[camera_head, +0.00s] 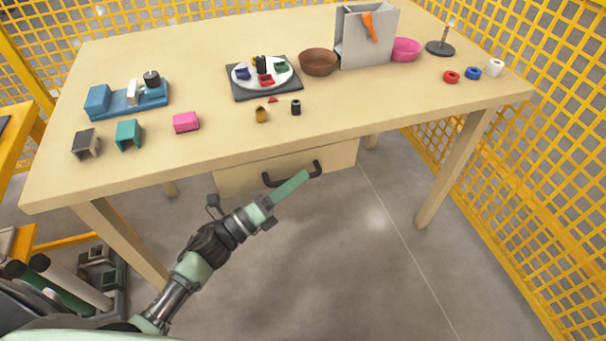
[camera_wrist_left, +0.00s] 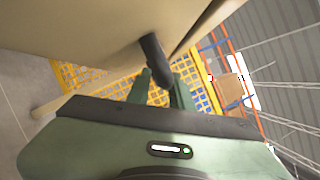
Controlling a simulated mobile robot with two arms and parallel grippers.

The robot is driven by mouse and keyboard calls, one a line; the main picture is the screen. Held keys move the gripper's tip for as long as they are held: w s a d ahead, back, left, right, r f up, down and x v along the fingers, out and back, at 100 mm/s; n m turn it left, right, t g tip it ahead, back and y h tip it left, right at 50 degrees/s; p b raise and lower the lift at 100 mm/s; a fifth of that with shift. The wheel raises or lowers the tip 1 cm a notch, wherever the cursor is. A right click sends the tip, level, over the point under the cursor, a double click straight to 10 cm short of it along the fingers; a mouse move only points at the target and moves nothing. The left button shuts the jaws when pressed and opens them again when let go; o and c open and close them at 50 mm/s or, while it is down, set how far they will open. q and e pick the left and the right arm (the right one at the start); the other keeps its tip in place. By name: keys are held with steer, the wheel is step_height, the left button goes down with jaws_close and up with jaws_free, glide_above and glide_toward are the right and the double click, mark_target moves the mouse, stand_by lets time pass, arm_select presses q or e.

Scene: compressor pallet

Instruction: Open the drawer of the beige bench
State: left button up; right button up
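The beige bench (camera_head: 210,148) fills the upper part of the head view. Its drawer (camera_head: 342,157) is a beige box front under the near edge, and it looks shut. A dark bar handle (camera_head: 268,180) runs across the drawer front. My left gripper (camera_head: 305,176) reaches up to the right end of this handle. In the left wrist view its two green fingers (camera_wrist_left: 160,88) stand apart, with the dark handle (camera_wrist_left: 153,55) just beyond and between their tips. Whether they touch it I cannot tell. My right gripper is in neither view.
On the bench top are a blue vise-like block (camera_head: 125,102), a plate on a dark tray (camera_head: 262,90), a brown bowl (camera_head: 318,62), a grey bag (camera_head: 365,45) and small parts. Yellow mesh fencing (camera_head: 545,150) stands behind and right. The floor before the drawer is clear.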

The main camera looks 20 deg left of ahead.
arm_select(q)
steer(key=shift+x, duration=1)
jaws_close()
stand_by(0.7)
